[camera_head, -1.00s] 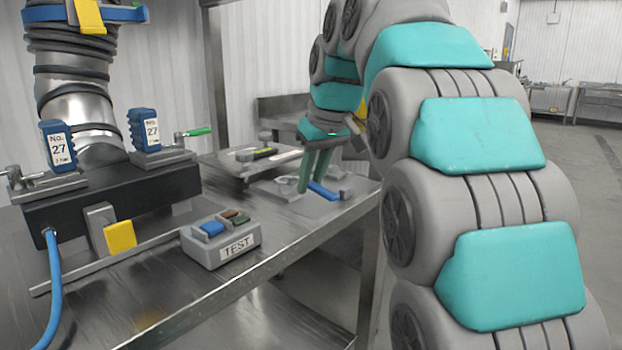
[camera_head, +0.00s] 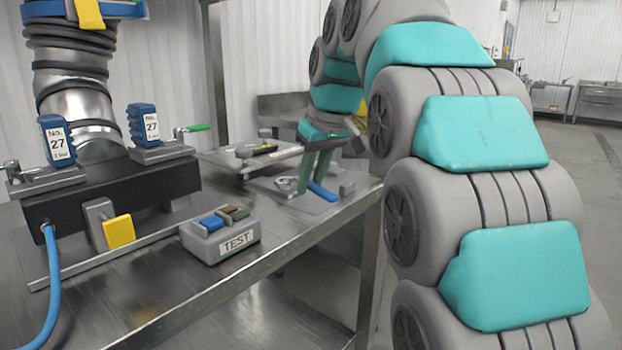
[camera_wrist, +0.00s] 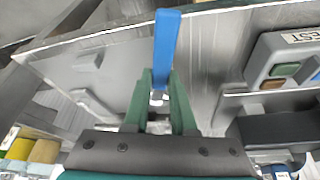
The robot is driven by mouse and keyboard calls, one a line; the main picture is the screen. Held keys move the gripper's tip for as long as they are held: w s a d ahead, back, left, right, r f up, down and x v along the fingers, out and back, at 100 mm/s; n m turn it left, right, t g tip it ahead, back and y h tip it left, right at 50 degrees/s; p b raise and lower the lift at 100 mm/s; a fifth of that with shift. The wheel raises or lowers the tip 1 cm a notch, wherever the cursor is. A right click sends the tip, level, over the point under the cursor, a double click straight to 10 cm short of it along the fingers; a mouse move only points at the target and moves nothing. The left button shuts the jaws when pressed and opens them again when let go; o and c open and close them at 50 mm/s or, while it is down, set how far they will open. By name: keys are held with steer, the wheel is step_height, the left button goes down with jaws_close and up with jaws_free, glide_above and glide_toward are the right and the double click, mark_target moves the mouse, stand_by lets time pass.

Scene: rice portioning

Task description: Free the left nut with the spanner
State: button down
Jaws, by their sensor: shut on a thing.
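The spanner's blue handle (camera_head: 322,191) lies low over a plate on the bench in the head view. In the wrist view the blue handle (camera_wrist: 166,45) rises from between the green fingers and points away from me. My gripper (camera_head: 309,187), also seen in the wrist view (camera_wrist: 160,88), is shut on the spanner. A silver ring-like end (camera_head: 285,183) shows left of the fingers in the head view; it is probably the spanner's head. I cannot make out the left nut clearly in either view. The fingers hide part of the spanner.
A grey TEST box (camera_head: 220,235) with coloured buttons stands near the bench's front edge. Left of it is a black fixture (camera_head: 115,195) with two blue No. 27 blocks and a blue hose (camera_head: 52,290). A small grey block (camera_head: 346,187) stands right of my gripper.

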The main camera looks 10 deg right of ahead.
steer(key=shift+f, duration=0.4)
stand_by(0.5)
stand_by(0.4)
steer(key=shift+w+d+n+b, duration=0.15)
steer(key=shift+d+n+b, duration=0.15)
steer(key=shift+n, duration=0.1)
steer(key=shift+w+d+n+y, duration=0.2)
steer(key=shift+d+n+y, duration=0.1)
steer(key=shift+d+n, duration=0.15)
